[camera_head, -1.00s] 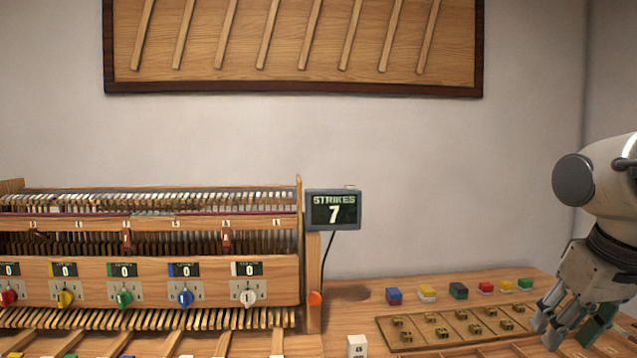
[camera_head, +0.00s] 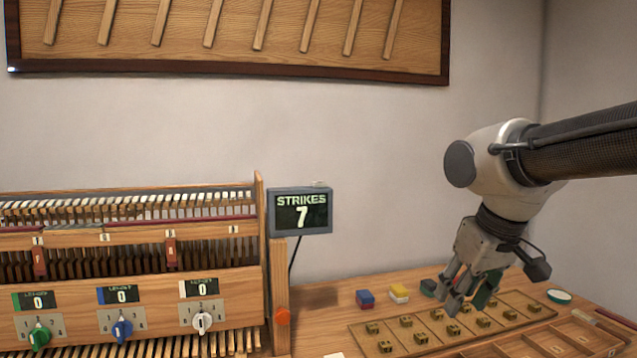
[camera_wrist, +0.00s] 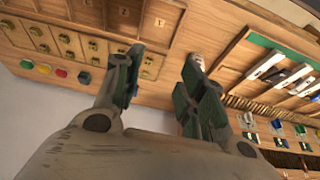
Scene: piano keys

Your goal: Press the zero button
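An orange button (camera_head: 283,316) sits on the wooden end post at the right of the piano-action machine. I see no readable "zero" label, so I cannot tell whether this is the zero button. A small display (camera_head: 301,211) above the post reads "STRIKES 7". My gripper (camera_head: 466,294) hangs over the right part of the bench, well to the right of the orange button and apart from it. In the wrist view my gripper (camera_wrist: 165,72) has its two fingers apart, with nothing between them.
The machine carries green (camera_head: 40,335), blue (camera_head: 121,330) and white (camera_head: 202,322) knobs under small displays reading 0. Bench between post and tray looks mostly clear.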

